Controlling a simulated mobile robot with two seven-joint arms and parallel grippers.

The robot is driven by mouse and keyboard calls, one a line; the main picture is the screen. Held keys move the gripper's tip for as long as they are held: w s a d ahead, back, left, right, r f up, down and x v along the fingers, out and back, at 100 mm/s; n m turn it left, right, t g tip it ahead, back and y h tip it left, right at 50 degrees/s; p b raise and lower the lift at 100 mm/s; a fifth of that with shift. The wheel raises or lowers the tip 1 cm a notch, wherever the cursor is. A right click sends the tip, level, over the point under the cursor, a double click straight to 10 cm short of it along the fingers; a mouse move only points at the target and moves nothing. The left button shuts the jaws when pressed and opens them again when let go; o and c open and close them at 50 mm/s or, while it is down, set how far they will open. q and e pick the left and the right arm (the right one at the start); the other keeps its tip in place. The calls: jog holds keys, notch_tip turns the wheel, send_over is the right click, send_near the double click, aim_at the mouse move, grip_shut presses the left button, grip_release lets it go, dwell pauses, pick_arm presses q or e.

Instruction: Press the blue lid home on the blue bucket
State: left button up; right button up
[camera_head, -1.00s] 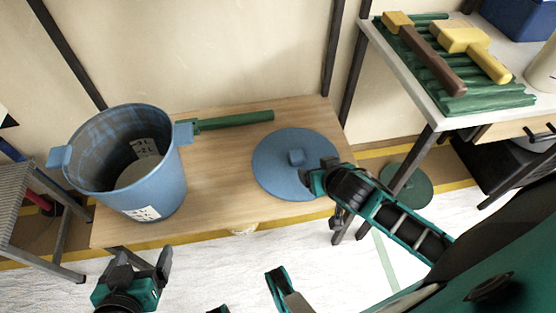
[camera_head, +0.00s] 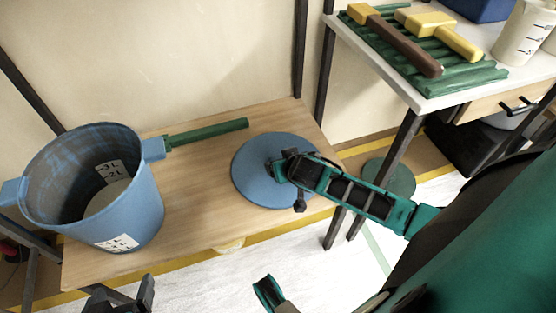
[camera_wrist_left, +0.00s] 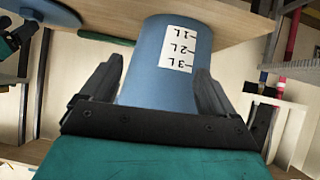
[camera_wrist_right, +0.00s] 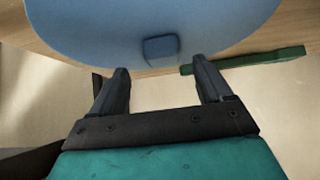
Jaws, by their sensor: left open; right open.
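The blue bucket (camera_head: 135,215) stands upright and uncovered at the left of the low wooden table. It has a marked scale inside and a square handle on each side. The round blue lid (camera_head: 256,192) lies flat on the table to its right, apart from it. My right gripper (camera_head: 280,168) is open over the lid; in the right wrist view the lid's knob (camera_wrist_right: 161,49) sits just beyond and between the fingertips. My left gripper (camera_head: 125,293) is open and empty below the bucket at the picture's lower edge; its wrist view faces the bucket's wall (camera_wrist_left: 144,60).
A green stick (camera_head: 208,131) lies behind, between bucket and lid. A white side table (camera_head: 348,40) at right holds a green ridged mat (camera_head: 465,83) with yellow-headed tools. A dark green disc (camera_head: 393,178) is on the floor. Bare wood (camera_head: 195,190) separates bucket and lid.

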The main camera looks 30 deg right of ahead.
jog(key=b+x, duration=0.1)
jog(key=x, duration=0.3)
jog(key=shift+w+a+b, duration=0.1)
jog(key=shift+a+b, duration=0.05)
jog(key=shift+b, duration=0.25)
jog(key=shift+c, duration=0.4)
jog(key=c, duration=1)
